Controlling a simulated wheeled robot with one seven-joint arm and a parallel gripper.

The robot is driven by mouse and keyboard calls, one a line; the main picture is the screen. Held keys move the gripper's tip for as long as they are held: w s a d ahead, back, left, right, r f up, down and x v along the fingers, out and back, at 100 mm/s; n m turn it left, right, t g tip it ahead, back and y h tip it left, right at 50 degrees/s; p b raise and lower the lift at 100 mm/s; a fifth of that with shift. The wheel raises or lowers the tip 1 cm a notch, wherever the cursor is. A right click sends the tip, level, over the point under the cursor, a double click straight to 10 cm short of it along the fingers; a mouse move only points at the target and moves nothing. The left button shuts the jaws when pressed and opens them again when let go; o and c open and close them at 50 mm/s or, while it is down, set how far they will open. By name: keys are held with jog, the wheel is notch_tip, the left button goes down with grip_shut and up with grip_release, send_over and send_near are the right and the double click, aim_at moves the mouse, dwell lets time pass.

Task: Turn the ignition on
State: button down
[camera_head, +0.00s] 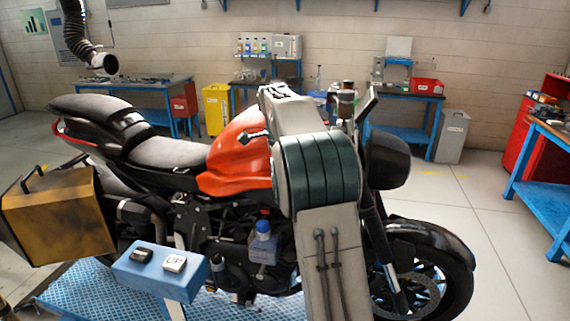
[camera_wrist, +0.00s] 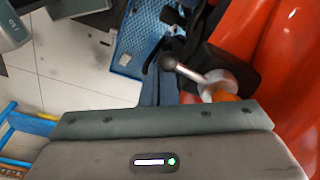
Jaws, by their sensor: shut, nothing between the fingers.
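The motorcycle stands side-on in the head view, with an orange tank (camera_head: 240,155) and a dark seat (camera_head: 165,152). My arm crosses in front of its handlebar area and hides much of it. No ignition switch or key can be made out. In the wrist view my gripper (camera_wrist: 160,122) shows as a grey and teal housing along the bottom. It is shut and empty, and its fingertips are not clearly visible. Just beyond it is a ball-ended lever (camera_wrist: 185,70) on the bike, beside the orange bodywork (camera_wrist: 285,80). I cannot tell whether the gripper touches anything.
The bike is on a blue lift platform (camera_head: 95,290). A blue control box (camera_head: 150,277) with a black button and a white "UP" button stands at the front. A yellow-brown case (camera_head: 60,215) hangs at the left. A blue workbench (camera_head: 545,185) is at the right. Floor is open beyond the front wheel.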

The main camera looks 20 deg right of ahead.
jog(key=shift+w+a, duration=0.2)
jog(key=shift+a, duration=0.3)
jog(key=shift+w+a+f+p, duration=0.1)
jog(key=shift+w+a+p, duration=0.3)
jog(key=shift+a+p, duration=0.1)
jog(key=shift+a, duration=0.1)
dwell(0.3)
jog(key=shift+w+a, duration=0.35)
jog(key=shift+w, duration=0.15)
